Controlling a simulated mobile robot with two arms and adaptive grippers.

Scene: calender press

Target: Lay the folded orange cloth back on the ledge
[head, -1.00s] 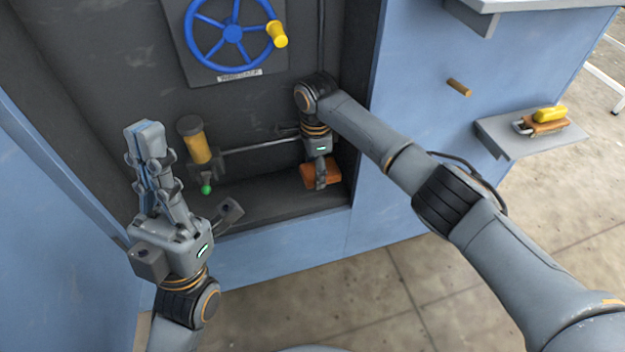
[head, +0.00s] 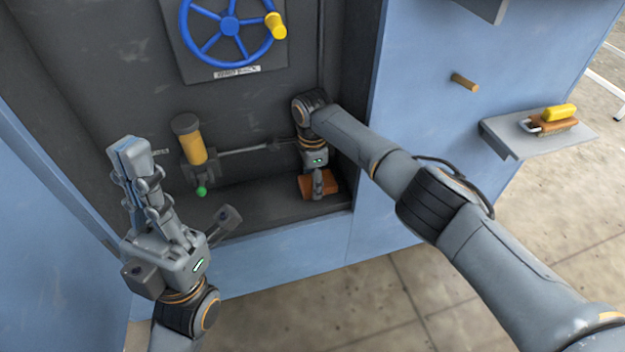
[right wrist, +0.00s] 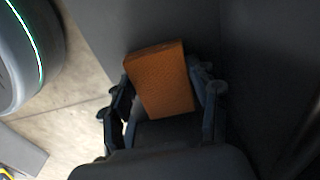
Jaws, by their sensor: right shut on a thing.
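The folded orange cloth (head: 306,188) is in the dark recess of the blue machine, low at its right side. My right gripper (head: 318,186) points down and is shut on it. In the right wrist view the cloth (right wrist: 160,80) is a thick orange block between the two fingers (right wrist: 163,90). It is close above or on the recess floor (head: 262,210); I cannot tell whether it touches. My left gripper (head: 128,150) points up at the left, with nothing visible in it. Its fingers overlap, so their gap is unclear. A grey ledge (head: 510,143) juts from the machine's right side.
An orange-brown block (head: 560,125), a yellow item (head: 560,112) and a metal loop lie on the side ledge. A yellow cylinder (head: 193,147) with a green tip, a rod (head: 245,150) and a blue handwheel (head: 230,26) are at the recess back. A wooden peg (head: 465,82) sticks out.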

